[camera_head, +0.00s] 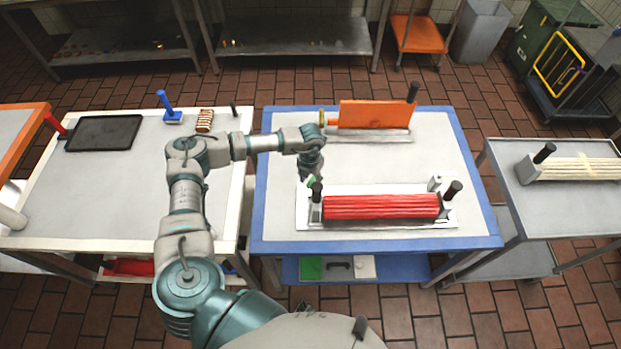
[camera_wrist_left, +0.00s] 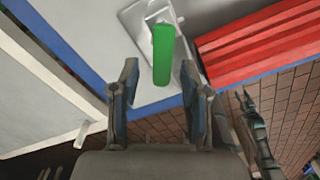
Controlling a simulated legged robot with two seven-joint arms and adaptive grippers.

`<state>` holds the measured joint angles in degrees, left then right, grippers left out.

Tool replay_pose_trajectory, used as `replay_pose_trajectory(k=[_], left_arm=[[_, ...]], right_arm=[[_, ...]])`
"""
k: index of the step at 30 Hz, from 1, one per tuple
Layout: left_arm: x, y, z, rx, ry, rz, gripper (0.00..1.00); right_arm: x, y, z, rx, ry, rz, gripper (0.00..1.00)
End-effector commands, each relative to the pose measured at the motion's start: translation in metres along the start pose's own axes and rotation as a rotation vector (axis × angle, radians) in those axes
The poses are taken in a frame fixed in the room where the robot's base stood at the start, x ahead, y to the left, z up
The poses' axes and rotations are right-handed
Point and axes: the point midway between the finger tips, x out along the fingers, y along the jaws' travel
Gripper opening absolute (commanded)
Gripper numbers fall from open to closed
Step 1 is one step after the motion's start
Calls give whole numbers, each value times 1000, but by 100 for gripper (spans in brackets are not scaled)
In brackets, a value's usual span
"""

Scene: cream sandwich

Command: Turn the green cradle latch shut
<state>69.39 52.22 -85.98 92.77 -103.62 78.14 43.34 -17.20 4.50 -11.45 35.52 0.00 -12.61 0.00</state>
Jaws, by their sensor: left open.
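The green latch (camera_wrist_left: 163,54) shows in the left wrist view as a short green bar at the corner of the white cradle base (camera_wrist_left: 146,92). My left gripper (camera_wrist_left: 160,92) is open, with one finger on each side below the latch in the wrist view, and nothing is held. In the head view my left gripper (camera_head: 312,172) hangs over the cradle's left end. I cannot tell whether it touches the latch.
An orange panel (camera_head: 375,115) stands at the back of the blue-edged table (camera_head: 465,175). The white table (camera_head: 80,195) is to the left.

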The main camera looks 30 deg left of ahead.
Motion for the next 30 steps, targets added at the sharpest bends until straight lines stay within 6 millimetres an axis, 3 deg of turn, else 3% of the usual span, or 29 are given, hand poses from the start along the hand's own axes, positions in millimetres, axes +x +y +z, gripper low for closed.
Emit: replay_pose_trajectory(k=[6,12,23,30], left_arm=[[0,0,0,0,0,0,46],[0,0,0,0,0,0,0],[0,-1,0,-33,0,0,0],[0,-6,1,-163,0,-1,0]], right_arm=[[0,1,0,0,0,1,49],[0,2,0,-1,-1,2,49],[0,2,0,-1,-1,2,49],[-2,2,0,-1,0,2,49]])
